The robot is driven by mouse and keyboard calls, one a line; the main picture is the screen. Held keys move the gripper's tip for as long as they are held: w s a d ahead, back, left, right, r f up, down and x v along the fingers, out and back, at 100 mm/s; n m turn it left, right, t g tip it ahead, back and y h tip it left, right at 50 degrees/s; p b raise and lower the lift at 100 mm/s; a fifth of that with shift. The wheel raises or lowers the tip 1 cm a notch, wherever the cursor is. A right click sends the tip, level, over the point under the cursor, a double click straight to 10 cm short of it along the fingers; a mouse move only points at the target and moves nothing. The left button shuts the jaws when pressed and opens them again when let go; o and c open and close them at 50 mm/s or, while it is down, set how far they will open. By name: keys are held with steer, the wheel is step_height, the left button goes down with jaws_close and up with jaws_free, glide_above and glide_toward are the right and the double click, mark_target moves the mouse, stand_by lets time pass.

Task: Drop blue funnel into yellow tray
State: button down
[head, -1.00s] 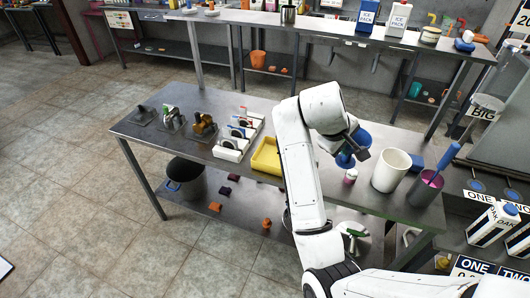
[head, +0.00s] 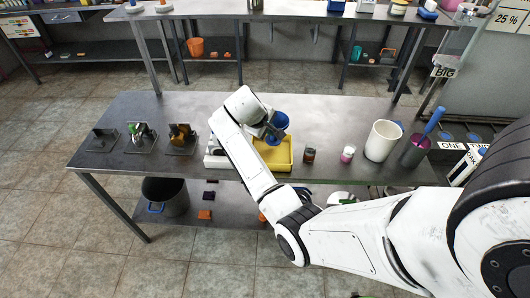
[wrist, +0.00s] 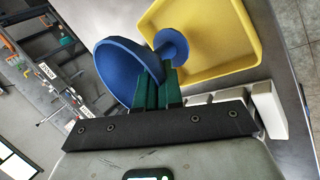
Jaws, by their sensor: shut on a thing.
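The blue funnel (wrist: 125,70) is held by my gripper (wrist: 165,80), which is shut on it near the narrow part. In the head view the funnel (head: 279,121) shows beside my gripper (head: 267,132), above the yellow tray. The yellow tray (head: 284,164) lies on the steel table, partly hidden by my arm. In the wrist view the tray (wrist: 245,50) is just beyond the funnel, and the small end of the funnel overlaps its edge in the picture. The tray's visible floor is bare.
A white holder (head: 213,161) stands left of the tray. To the right are a dark jar (head: 309,155), a pink-and-white jar (head: 347,153), a white canister (head: 382,141) and a dark pot (head: 414,151). Several black stands are at the table's left.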

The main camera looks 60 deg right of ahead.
mark_target(271, 143)
steer(key=shift+f+b, duration=2.8)
steer(key=shift+b, duration=0.1)
steer(key=c, duration=1.2)
jaws_free()
steer(key=shift+r, duration=0.1)
steer(key=s+v, duration=0.1)
steer(key=v, duration=0.9)
steer(key=shift+w+a+r, duration=0.2)
steer(key=shift+w+r, duration=0.05)
steer(key=shift+w, duration=0.25)
